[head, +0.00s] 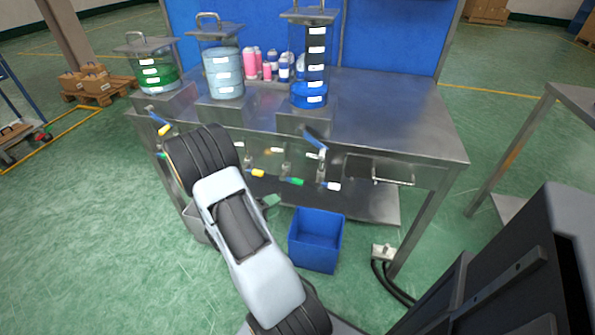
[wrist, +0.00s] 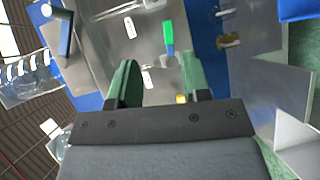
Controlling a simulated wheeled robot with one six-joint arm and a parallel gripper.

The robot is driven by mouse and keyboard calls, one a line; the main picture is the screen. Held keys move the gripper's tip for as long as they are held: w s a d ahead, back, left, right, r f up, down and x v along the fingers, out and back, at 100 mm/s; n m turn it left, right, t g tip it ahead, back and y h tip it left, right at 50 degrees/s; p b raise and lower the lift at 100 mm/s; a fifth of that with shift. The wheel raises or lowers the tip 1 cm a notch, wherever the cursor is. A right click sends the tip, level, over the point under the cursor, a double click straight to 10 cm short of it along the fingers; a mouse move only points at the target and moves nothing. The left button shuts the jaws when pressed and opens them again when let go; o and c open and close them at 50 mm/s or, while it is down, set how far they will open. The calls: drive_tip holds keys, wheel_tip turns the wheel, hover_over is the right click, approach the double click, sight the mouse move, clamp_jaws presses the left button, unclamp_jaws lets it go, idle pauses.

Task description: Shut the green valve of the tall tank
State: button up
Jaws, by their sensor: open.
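The tall tank (head: 317,65), with blue liquid at its bottom, stands at the right of the row on the bench. The green valve handle (head: 292,181) is on the bench front below it. In the wrist view the green handle (wrist: 168,35) shows ahead of my gripper (wrist: 160,75), with its green end towards the top. My gripper's two green fingers are apart, with nothing between them. The handle lies beyond the fingertips, nearer the right finger, and looks untouched. In the head view my arm hides most of the gripper.
A yellow handle (head: 255,172) and a white handle (head: 331,186) flank the green one. A blue-handled lever (head: 315,141) sits above. A blue bin (head: 316,240) stands on the floor below. Two other tanks, one with green liquid (head: 158,75) and one light blue (head: 223,72), stand left.

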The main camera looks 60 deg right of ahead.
sight(296, 183)
drive_tip(key=d+t, duration=0.1)
drive_tip(key=d, duration=0.4)
drive_tip(key=d+f+h, duration=0.1)
drive_tip(key=d, duration=0.4)
drive_tip(key=d+f+n+t, duration=0.1)
drive_tip(key=d, duration=0.4)
drive_tip(key=shift+w+d+f+t, duration=0.1)
drive_tip(key=shift+d+f+t, duration=0.1)
drive_tip(key=shift+f+t, duration=0.1)
clamp_jaws()
